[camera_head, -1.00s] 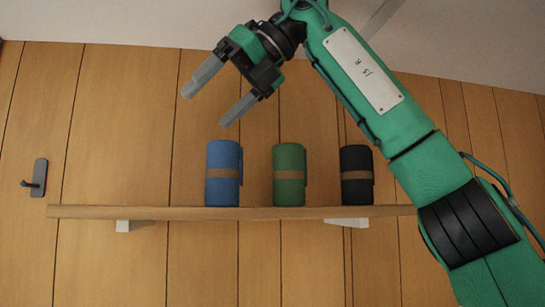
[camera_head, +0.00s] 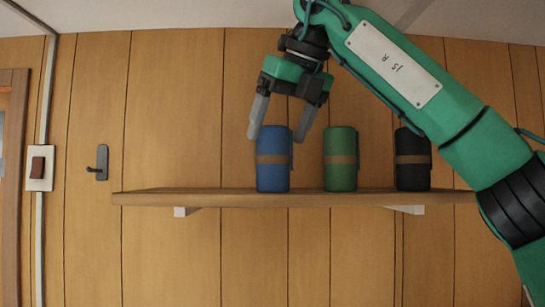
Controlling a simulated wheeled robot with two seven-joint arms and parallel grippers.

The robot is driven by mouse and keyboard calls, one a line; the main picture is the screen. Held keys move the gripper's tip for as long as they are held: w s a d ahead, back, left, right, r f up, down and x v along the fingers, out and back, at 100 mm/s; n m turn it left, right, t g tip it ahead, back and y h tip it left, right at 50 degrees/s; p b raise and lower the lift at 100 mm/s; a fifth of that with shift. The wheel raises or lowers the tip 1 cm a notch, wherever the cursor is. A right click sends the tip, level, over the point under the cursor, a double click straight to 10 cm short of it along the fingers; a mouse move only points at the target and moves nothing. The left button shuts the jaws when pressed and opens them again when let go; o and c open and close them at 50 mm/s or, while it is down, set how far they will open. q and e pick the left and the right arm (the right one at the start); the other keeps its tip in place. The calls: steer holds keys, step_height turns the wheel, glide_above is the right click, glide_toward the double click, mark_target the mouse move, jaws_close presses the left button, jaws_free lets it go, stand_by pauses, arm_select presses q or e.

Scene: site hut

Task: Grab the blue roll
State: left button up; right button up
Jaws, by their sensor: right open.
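The blue roll (camera_head: 272,174) stands upright on the wooden shelf (camera_head: 230,199), with a tan band around its middle. It is the leftmost of three rolls. My right gripper (camera_head: 277,138) is open and points down over the top of the blue roll. Its left fingertip is by the roll's upper left edge and its right fingertip is by the upper right edge. I cannot tell whether the fingers touch the roll. My left gripper is not in view.
A green roll (camera_head: 341,174) stands to the right of the blue roll, with a gap between them. A black roll (camera_head: 413,174) stands further right. The shelf is bare at its left end. A wall hook (camera_head: 101,163) and a light switch (camera_head: 40,168) are at the left.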

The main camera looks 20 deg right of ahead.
mark_target(273, 153)
steer(key=shift+f, duration=0.25)
steer(key=p+x, duration=0.2)
steer(key=x, duration=0.1)
steer(key=shift+w+f, duration=0.1)
steer(key=shift+f, duration=0.3)
steer(key=shift+w+a+f+p, duration=0.15)
steer(key=shift+f+p, duration=0.15)
steer(key=shift+f, duration=0.15)
steer(key=c, duration=1.1)
steer(key=shift+c, duration=0.2)
